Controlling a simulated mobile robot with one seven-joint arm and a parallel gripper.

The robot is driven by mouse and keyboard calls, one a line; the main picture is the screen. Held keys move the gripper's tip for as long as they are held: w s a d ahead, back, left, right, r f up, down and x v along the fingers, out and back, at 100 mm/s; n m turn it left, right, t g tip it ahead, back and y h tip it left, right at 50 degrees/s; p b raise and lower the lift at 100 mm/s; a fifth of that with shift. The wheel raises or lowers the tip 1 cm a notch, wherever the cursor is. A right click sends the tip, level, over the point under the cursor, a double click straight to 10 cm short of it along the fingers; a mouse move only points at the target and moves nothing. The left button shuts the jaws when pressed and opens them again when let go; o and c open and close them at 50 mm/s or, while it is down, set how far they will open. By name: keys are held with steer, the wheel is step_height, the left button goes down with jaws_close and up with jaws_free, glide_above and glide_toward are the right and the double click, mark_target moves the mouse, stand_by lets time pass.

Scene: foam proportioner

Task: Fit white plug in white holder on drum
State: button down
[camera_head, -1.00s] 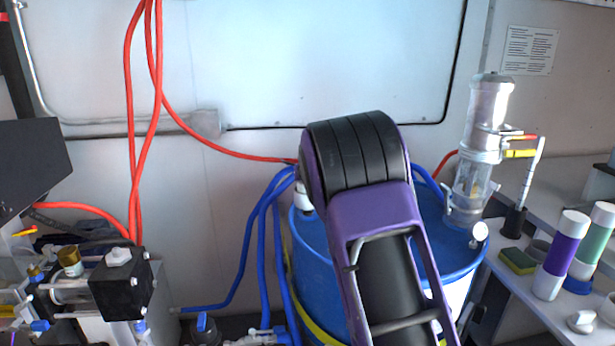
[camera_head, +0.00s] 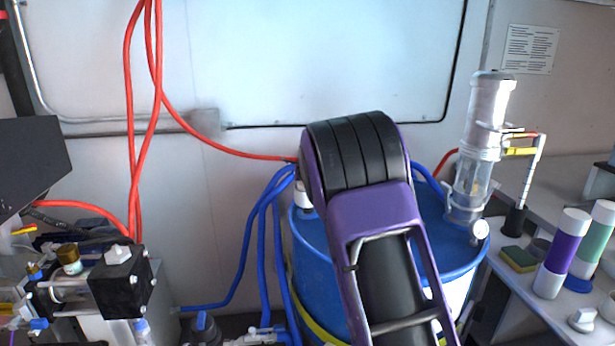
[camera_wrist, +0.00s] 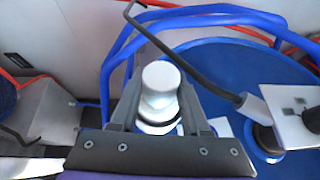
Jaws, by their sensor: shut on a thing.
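The white plug (camera_wrist: 161,78) is a stepped, round-topped white piece, seen from above in the wrist view. My gripper (camera_wrist: 158,112) is shut on it, with one dark finger on each side. Below the plug, a white ring with a dark band shows between the fingers; I cannot tell whether it is part of the plug or the white holder. The blue drum (camera_head: 450,245) stands under my arm; its lid also shows in the wrist view (camera_wrist: 225,65). In the head view, a white fitting (camera_head: 304,195) shows at the drum's left rim. My arm hides my gripper there.
Blue hoses (camera_head: 262,235) loop beside the drum's left side. A clear cylinder with a gauge (camera_head: 480,150) stands at its right. A dark rod (camera_wrist: 185,60) crosses the wrist view near my gripper. A bench with bottles (camera_head: 562,250) is at right, a pump unit (camera_head: 118,283) at left.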

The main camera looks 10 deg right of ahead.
steer(key=shift+f, duration=0.1)
steer(key=c, duration=0.7)
jaws_free()
steer(key=shift+o, duration=0.2)
steer(key=shift+s, duration=0.1)
steer(key=shift+b+v, duration=0.5)
steer(key=shift+v, duration=0.8)
steer(key=v, duration=0.8)
